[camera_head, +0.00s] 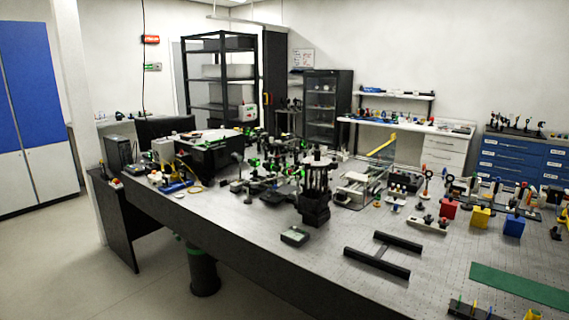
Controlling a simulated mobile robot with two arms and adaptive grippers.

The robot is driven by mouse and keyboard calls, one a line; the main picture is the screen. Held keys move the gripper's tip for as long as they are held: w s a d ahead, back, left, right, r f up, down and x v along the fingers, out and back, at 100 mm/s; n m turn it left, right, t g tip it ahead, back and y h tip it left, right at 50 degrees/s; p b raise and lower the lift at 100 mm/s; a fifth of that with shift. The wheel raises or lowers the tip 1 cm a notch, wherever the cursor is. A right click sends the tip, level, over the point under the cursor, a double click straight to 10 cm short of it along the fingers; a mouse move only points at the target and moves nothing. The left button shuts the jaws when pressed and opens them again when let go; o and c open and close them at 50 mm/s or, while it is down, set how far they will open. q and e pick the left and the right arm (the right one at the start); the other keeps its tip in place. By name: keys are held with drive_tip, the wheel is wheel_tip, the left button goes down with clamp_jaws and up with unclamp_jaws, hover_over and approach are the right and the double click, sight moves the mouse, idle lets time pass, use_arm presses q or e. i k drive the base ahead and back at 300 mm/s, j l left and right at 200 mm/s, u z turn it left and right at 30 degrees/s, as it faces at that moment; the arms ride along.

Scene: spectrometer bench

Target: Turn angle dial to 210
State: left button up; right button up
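I cannot make out an angle dial or its reading at this distance. The large grey optical table (255,255) carries many small instruments. A tall black post assembly (315,190) stands upright near the table's middle. Black optical mounts with green parts (268,178) cluster behind and to the left of it. A small grey box with a greenish top (294,236) lies near the front edge. Neither my left nor my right gripper is in view.
Red (448,209), yellow (480,217) and blue (513,225) blocks stand farther back. The floor at front left (110,285) is clear.

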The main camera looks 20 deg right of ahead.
sight(318, 160)
drive_tip(key=z, duration=0.35)
drive_tip(key=i+j+z, duration=0.1)
drive_tip(key=i+z, duration=0.15)
drive_tip(key=z, duration=0.2)
drive_tip(key=i+j+z, duration=0.2)
drive_tip(key=z, duration=0.2)
drive_tip(key=i+j+z, duration=0.25)
drive_tip(key=z, duration=0.2)
